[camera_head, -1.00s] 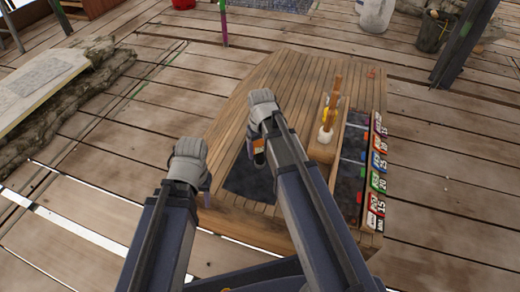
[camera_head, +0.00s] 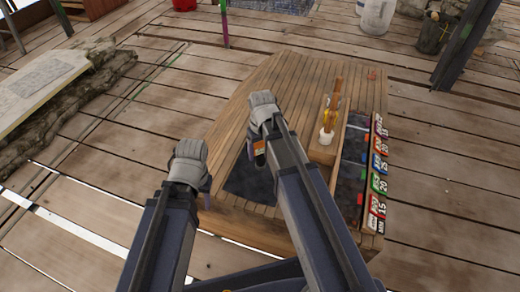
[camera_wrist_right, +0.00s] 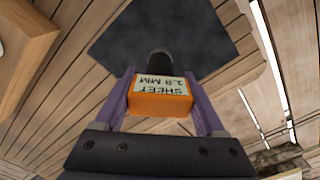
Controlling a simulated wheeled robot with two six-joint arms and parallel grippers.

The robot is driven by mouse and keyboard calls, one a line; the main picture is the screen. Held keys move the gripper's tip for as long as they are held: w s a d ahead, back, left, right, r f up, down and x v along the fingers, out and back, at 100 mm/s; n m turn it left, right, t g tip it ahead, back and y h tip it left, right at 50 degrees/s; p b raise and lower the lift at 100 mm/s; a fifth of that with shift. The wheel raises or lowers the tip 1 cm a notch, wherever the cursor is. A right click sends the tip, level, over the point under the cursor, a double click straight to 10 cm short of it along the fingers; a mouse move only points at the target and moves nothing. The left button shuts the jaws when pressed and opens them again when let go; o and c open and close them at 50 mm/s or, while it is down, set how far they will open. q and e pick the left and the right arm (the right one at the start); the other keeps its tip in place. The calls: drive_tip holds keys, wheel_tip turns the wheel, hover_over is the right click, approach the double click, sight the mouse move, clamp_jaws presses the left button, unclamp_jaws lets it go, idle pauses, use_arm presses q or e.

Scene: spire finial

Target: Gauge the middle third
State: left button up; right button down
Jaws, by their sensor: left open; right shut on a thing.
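An orange gauge (camera_wrist_right: 160,97) with a pale label reading SHEET and a size in MM sits between the purple fingers of my right gripper (camera_wrist_right: 160,88), which is shut on it. Its dark round tip points toward a dark flat sheet (camera_wrist_right: 215,28); I cannot tell if they touch. In the head view the dark sheet (camera_head: 246,182) lies on the wooden bench, partly hidden by my right arm. The orange gauge (camera_head: 259,146) shows there below my right gripper (camera_head: 258,150). My left gripper (camera_head: 206,190) is open and empty at the bench's left edge.
The slatted bench (camera_head: 285,75) has a dark tray (camera_head: 352,155) on its right side, beside a row of coloured number tags (camera_head: 379,160). A wooden holder (camera_head: 322,150) with upright tools stands left of the tray.

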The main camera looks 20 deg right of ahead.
sight(260, 146)
drive_tip(key=shift+f+b, duration=2.05)
drive_tip(key=shift+f, duration=0.2)
unclamp_jaws()
drive_tip(key=shift+r, duration=0.15)
wheel_tip(260, 146, up, 8)
drive_tip(key=p, duration=0.8)
drive_tip(key=shift+s, duration=0.15)
drive_tip(key=shift+s+a+f, duration=0.2)
drive_tip(key=shift+s, duration=0.05)
drive_tip(key=s+a+n+h, duration=0.1)
drive_tip(key=s+a+n, duration=0.1)
drive_tip(key=s+a, duration=1)
wheel_tip(260, 146, up, 32)
drive_tip(key=s+d+p, duration=0.1)
drive_tip(key=d+p, duration=0.1)
drive_tip(key=p, duration=2.9)
drive_tip(key=shift+s+g, duration=0.25)
drive_tip(key=shift+g, duration=0.05)
